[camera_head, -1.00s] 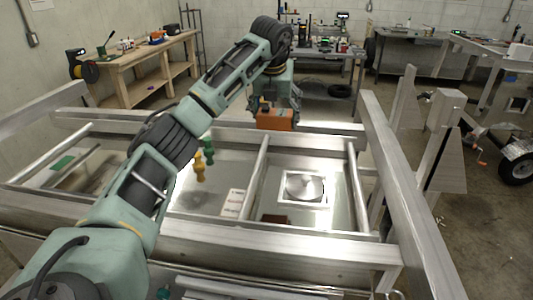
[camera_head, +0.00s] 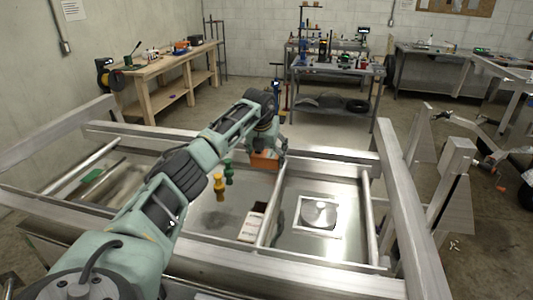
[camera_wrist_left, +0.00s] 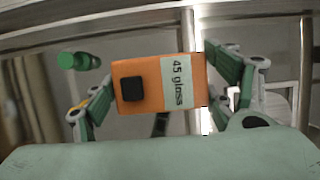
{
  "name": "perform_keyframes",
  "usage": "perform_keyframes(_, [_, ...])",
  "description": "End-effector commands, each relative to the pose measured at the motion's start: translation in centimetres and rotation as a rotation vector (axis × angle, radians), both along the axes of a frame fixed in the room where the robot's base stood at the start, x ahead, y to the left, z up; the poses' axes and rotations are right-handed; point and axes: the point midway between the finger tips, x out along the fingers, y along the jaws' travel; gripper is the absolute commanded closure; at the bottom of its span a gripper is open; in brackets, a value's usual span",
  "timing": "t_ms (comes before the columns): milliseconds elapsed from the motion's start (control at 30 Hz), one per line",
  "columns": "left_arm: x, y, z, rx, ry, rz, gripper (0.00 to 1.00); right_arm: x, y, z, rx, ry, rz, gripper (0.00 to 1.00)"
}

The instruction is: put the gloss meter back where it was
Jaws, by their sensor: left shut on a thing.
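The gloss meter is an orange box (camera_head: 264,161) in the head view, at the end of my left arm, over the far part of the trailer frame near the middle crossbar. In the left wrist view the gloss meter (camera_wrist_left: 150,100) shows a black button and a label reading "45 gloss". My left gripper (camera_wrist_left: 165,85) is shut on it, with green-grey fingers at its two sides. The gloss meter looks held above the panel; the gap below it cannot be judged. My right gripper is not in view.
The aluminium trailer frame (camera_head: 395,190) surrounds the panel, with a middle crossbar (camera_head: 277,208). On the panel are a yellow piece (camera_head: 219,185), a green piece (camera_head: 228,172), a white box (camera_head: 251,226) and a square plate with a disc (camera_head: 318,215). A wooden bench (camera_head: 170,75) stands behind.

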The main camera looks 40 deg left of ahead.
Motion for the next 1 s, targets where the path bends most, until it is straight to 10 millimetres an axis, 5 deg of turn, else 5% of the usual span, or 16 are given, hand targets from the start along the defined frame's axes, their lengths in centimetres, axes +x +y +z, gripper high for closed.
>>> perform_keyframes(367, [0.1,-0.1,-1.3,-0.001,-0.004,0.000,0.56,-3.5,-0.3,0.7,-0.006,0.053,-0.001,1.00])
perform_keyframes(867, [0.1,0.0,-2.4,0.000,-0.003,0.001,0.56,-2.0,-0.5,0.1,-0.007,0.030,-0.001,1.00])
perform_keyframes(900, [0.0,0.0,-2.5,-0.001,-0.002,0.001,0.21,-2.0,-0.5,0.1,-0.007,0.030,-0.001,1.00])
perform_keyframes(1000, [0.0,0.0,-2.5,-0.001,-0.002,0.001,0.13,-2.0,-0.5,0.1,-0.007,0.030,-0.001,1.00])
